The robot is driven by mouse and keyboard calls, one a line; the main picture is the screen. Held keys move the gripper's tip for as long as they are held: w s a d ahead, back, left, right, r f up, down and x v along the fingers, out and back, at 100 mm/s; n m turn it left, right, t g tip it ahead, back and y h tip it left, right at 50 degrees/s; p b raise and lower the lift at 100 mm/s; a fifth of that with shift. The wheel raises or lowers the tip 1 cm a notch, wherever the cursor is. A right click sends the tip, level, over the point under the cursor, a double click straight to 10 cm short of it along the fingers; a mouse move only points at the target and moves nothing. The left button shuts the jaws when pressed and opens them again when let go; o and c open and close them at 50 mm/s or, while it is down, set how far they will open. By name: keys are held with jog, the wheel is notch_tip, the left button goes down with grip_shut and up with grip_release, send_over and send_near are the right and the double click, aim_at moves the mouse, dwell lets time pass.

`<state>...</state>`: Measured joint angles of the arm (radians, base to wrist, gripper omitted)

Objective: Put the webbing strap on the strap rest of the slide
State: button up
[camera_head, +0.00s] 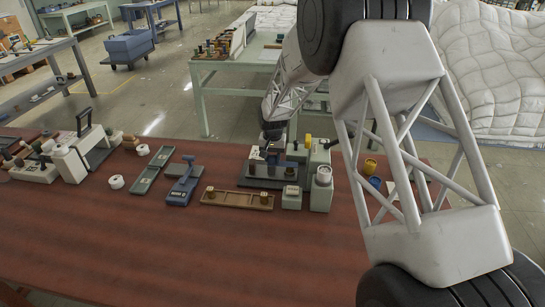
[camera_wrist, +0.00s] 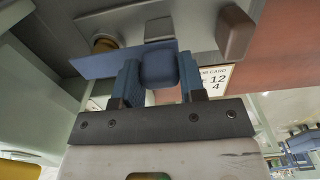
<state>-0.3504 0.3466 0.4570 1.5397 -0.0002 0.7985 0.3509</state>
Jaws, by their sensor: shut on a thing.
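My gripper (camera_wrist: 160,82) is low over a dark fixture (camera_head: 252,182) near the middle of the red table. In the wrist view its two blue ribbed fingers are shut on a blue rounded block (camera_wrist: 158,66). A thin flat blue strip (camera_wrist: 115,63) lies against that block and reaches left. I cannot tell whether the block and strip are the webbing strap or part of the fixture. The head view shows the gripper (camera_head: 271,146) small and partly hidden among the fixture's parts. I cannot pick out the strap rest.
A grey-green upright unit (camera_head: 320,186) stands close on the right. A wooden tray (camera_head: 236,199), a blue device (camera_head: 184,185) and a green tray (camera_head: 153,170) lie to the left. A job card (camera_wrist: 217,78) is behind the fingers. The front of the red table (camera_head: 190,255) is clear.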

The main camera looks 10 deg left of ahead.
jog(key=o, duration=0.9)
notch_tip(320, 180, up, 12)
jog(key=shift+r, duration=0.15)
dwell(0.8)
